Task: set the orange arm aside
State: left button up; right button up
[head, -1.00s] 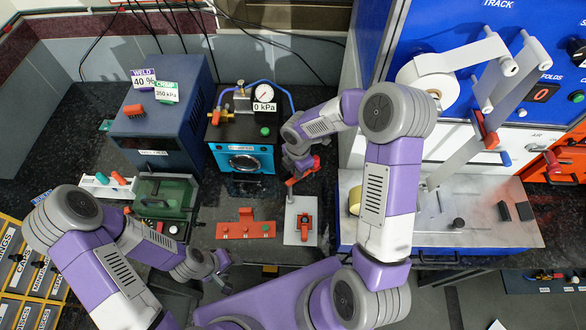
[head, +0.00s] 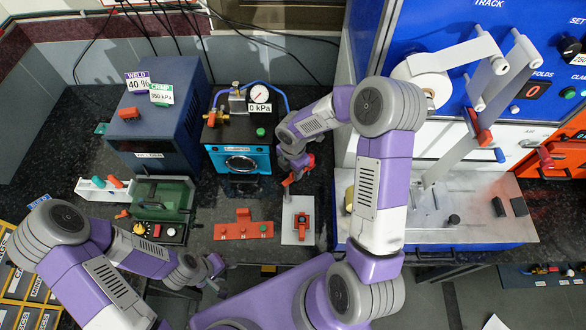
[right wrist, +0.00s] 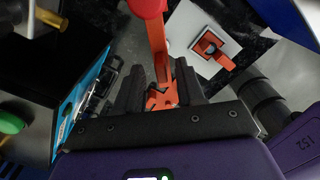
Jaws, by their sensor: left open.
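The orange arm (right wrist: 160,45) is a slim bar with a round red knob, pointing away from my right gripper in the right wrist view. In the head view only a bit of the orange arm (head: 288,182) shows below my right gripper (head: 298,168). In the right wrist view the dark fingers of my right gripper (right wrist: 160,92) lie close on both sides of its near end and look shut on it. My left gripper (head: 218,268) is open and empty, low at the table's front edge.
A grey plate with a red fixture (head: 302,226) lies just in front of my right gripper. A red bracket (head: 243,230) lies to its left. The blue press (head: 240,150) with its gauge stands behind; a green box (head: 163,195) stands left. The metal deck (head: 470,240) is at right.

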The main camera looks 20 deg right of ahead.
notch_tip(320, 180, up, 8)
jog(key=shift+f+p, duration=0.25)
jog(key=shift+p, duration=0.1)
dwell(0.7)
